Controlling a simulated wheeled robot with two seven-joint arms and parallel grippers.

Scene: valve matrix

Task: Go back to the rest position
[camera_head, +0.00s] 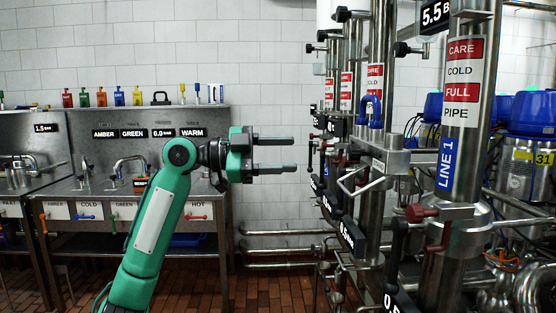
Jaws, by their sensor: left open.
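My left gripper (287,153) is at the end of the green left arm, which rises from the bottom left. Its two dark grey fingers are apart, one above the other, and point right. There is nothing between them. The fingertips are in front of the white tiled wall and left of the valve pipes, apart from them in the picture. My right gripper is not in view.
Steel pipes stand at the right, with a LINE 1 pipe (464,100), a blue handle (371,109) and a dark red valve (425,212). A steel sink bench (62,190) stands at the left. Low horizontal pipes (285,250) run along the tiled wall.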

